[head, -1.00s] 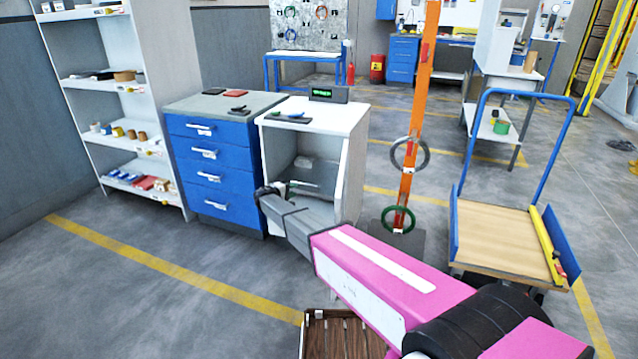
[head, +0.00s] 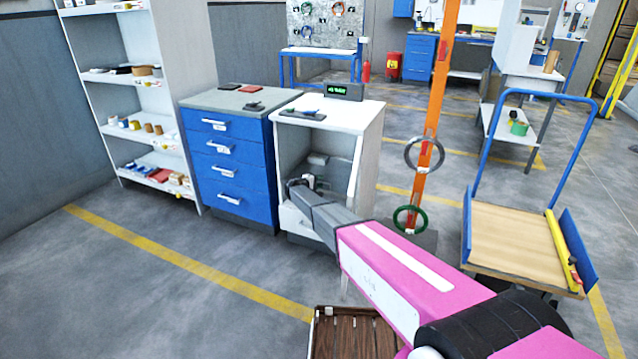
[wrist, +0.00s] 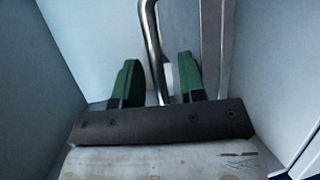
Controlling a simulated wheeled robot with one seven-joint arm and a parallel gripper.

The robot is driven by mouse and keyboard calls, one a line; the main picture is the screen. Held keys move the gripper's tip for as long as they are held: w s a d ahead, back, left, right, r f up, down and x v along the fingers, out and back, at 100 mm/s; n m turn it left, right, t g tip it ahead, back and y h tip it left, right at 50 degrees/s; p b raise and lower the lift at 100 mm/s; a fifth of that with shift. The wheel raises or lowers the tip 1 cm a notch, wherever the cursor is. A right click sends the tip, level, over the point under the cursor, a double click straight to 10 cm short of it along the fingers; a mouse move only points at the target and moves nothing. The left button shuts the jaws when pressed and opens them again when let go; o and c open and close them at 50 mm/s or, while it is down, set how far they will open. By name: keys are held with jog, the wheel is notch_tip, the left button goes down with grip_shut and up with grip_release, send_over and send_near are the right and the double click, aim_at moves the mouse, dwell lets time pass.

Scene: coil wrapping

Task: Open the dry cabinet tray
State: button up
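The white dry cabinet (head: 368,135) stands beside the blue drawer unit, its front showing an open compartment. My gripper is at the lower part of this front in the head view, mostly hidden by my arm. In the wrist view my gripper (wrist: 157,62) has two green fingers standing apart. A bent metal handle (wrist: 151,30) runs down between them, with visible gaps, so the fingers are around it but not shut. A pale panel surface (wrist: 100,25) lies behind. A white front (head: 294,221) shows low on the cabinet; whether it is the tray is unclear.
The blue drawer unit (head: 236,170) adjoins the cabinet's left side. An orange post (head: 436,120) with rings stands to the right, then a flat cart (head: 515,240). A brown slatted crate (head: 335,340) is on the floor in front. Floor at left is clear.

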grip_shut()
jog(key=s+a, duration=0.3)
jog(key=s, duration=0.6)
jog(key=s+a, duration=0.3)
jog(key=s, duration=0.6)
jog(key=s+a, duration=0.3)
jog(key=s, duration=0.6)
jog(key=shift+s+a, duration=0.15)
jog(key=shift+a, duration=0.25)
grip_release()
jog(key=v, duration=1)
jog(key=shift+s+a, duration=0.3)
